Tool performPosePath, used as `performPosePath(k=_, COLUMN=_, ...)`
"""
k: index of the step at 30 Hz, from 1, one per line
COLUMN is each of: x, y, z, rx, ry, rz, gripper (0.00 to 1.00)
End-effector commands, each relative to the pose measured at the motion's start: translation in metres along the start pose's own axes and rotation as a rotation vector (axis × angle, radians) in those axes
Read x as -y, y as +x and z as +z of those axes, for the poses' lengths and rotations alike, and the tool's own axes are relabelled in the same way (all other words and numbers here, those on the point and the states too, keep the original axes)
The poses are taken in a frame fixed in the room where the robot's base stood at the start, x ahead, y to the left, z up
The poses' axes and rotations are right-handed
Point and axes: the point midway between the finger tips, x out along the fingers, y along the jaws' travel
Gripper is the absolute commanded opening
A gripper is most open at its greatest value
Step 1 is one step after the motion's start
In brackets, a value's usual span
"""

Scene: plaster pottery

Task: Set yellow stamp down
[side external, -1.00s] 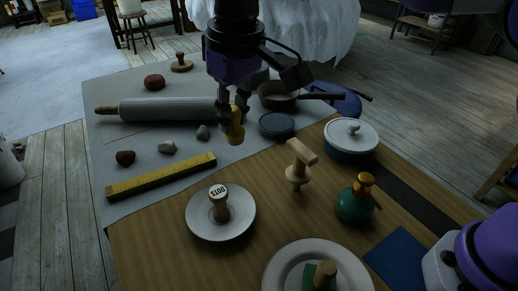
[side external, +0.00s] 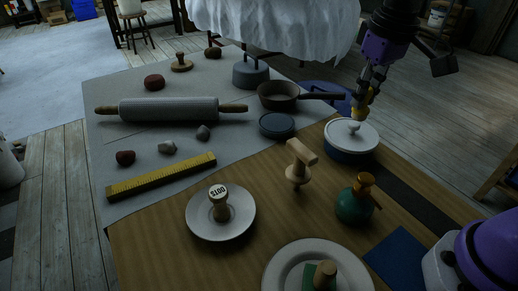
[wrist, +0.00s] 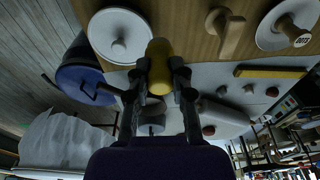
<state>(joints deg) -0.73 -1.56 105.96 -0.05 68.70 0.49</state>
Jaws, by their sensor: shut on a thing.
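My gripper (side external: 362,92) is at the right of the side view, in the air behind the lidded pot. It is shut on the yellow stamp (side external: 359,109), which hangs below the fingers. In the wrist view the yellow stamp (wrist: 160,62) sits between the two fingers, its rounded end pointing away from my wrist. From the side, the stamp's lower end overlaps the far rim of the white-lidded pot (side external: 351,139); I cannot tell whether they touch.
A wooden stamp (side external: 299,165), green bottle (side external: 355,203) and DOTS stamp on a plate (side external: 240,222) stand on the wooden table.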

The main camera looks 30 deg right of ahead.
Motion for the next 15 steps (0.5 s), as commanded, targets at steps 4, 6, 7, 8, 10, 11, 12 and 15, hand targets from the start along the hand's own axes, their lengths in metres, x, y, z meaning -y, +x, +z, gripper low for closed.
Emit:
performPosePath(k=4, x=0.028, y=0.003, z=-0.030, rx=0.001, ry=-0.035, rz=-0.001, gripper=0.00)
performPosePath(k=6, x=0.052, y=0.006, z=-0.049, rx=0.001, ry=-0.058, rz=-0.002, gripper=0.00)
performPosePath(k=7, x=0.064, y=0.009, z=-0.057, rx=0.001, ry=-0.068, rz=-0.003, gripper=0.00)
performPosePath(k=8, x=0.077, y=0.012, z=-0.065, rx=0.000, ry=-0.078, rz=-0.003, gripper=0.00)
performPosePath(k=10, x=0.108, y=0.019, z=-0.078, rx=0.000, ry=-0.099, rz=-0.006, gripper=0.00)
performPosePath(k=11, x=0.121, y=0.022, z=-0.083, rx=-0.001, ry=-0.107, rz=-0.008, gripper=0.00)
performPosePath(k=12, x=0.138, y=0.027, z=-0.087, rx=-0.001, ry=-0.117, rz=-0.010, gripper=0.00)
performPosePath(k=15, x=0.176, y=0.038, z=-0.092, rx=-0.002, ry=-0.139, rz=-0.016, gripper=0.00)
